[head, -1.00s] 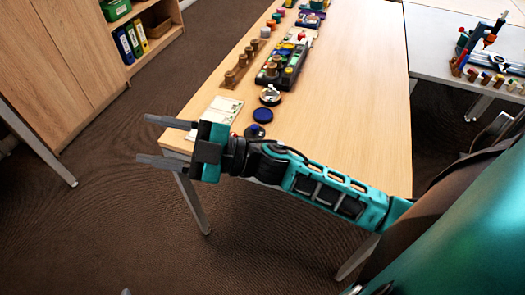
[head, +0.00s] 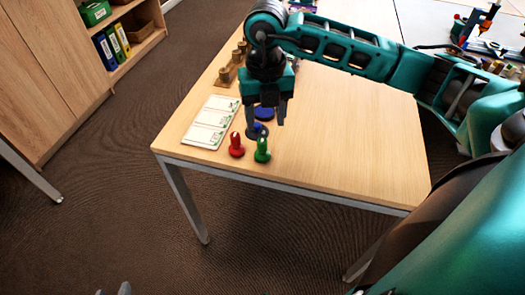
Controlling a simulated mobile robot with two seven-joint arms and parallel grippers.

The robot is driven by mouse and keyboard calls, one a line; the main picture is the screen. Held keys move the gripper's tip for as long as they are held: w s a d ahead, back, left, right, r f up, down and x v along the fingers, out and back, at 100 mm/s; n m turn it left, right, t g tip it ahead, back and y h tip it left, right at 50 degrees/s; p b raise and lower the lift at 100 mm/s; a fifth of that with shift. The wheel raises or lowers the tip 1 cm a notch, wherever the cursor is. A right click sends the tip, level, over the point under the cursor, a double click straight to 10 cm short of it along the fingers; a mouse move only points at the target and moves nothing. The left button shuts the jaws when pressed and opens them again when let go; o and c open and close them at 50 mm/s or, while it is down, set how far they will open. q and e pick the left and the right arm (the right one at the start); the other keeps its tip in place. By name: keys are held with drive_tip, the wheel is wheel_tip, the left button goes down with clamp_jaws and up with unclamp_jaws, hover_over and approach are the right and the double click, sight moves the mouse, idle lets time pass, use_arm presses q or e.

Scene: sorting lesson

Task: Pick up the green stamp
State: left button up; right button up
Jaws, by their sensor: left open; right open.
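The green stamp (head: 262,150) stands upright near the front edge of the table, to the right of the red stamp (head: 236,146). A dark blue stamp (head: 260,130) stands just behind them, partly hidden by a finger. My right gripper (head: 266,122) points down over the table, open and empty, a little behind and above the green stamp. It does not appear to touch the green stamp. My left gripper (head: 112,290) shows only its grey fingertips at the bottom edge, open and far from the table.
A white card sheet (head: 211,122) lies left of the stamps on the wooden table (head: 350,140). Wooden pegs (head: 224,74) stand farther back. The table's right side is clear. A shelf with binders (head: 105,50) stands at the left.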

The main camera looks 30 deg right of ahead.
sight(263, 140)
drive_tip(key=f, duration=0.6)
drive_tip(key=f+b, duration=0.1)
drive_tip(key=f, duration=0.2)
drive_tip(key=shift+w+a+f, duration=0.2)
drive_tip(key=shift+w, duration=0.05)
clamp_jaws()
